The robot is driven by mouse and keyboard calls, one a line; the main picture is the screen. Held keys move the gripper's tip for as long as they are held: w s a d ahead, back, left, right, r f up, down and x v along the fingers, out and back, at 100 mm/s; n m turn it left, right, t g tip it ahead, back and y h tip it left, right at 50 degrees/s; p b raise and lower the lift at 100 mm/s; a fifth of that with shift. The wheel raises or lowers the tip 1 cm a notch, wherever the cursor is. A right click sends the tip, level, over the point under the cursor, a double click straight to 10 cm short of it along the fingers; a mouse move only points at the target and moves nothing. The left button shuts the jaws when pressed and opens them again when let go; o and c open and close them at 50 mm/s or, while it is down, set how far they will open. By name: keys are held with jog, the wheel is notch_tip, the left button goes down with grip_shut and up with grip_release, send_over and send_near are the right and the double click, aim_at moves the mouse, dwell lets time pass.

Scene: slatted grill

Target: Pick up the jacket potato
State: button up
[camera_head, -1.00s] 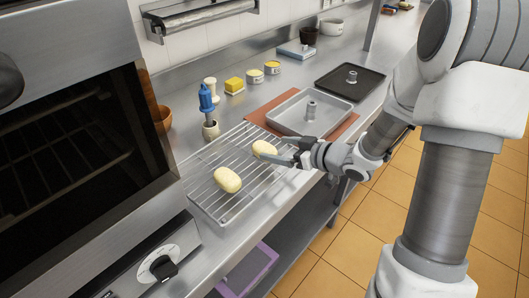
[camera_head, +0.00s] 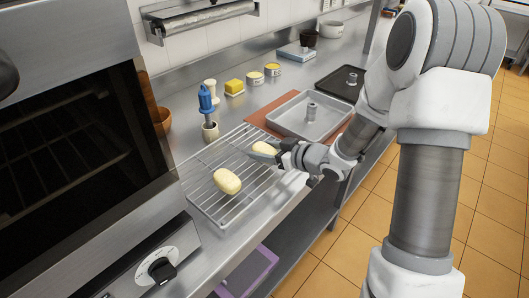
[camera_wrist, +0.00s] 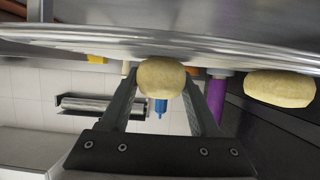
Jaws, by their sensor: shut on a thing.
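Two pale yellow potatoes are at the wire grill rack (camera_head: 203,202) on the steel counter. The farther potato (camera_head: 264,148) is between the fingers of my gripper (camera_head: 269,153), which is shut on it. In the wrist view this potato (camera_wrist: 161,77) sits between the two fingertips (camera_wrist: 159,88), with a finger against each side. It is at or very near the rack; I cannot tell whether it still touches the bars. The nearer potato (camera_head: 227,181) lies free on the rack and also shows at the right of the wrist view (camera_wrist: 280,88).
A blue-handled brush (camera_head: 207,103) stands in a small holder behind the rack. A grey tray (camera_head: 310,120) on a brown board lies beyond the rack. The oven (camera_head: 75,130) stands to the left.

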jog(key=c, duration=0.6)
jog(key=shift+r, duration=0.15)
jog(key=shift+c, duration=0.2)
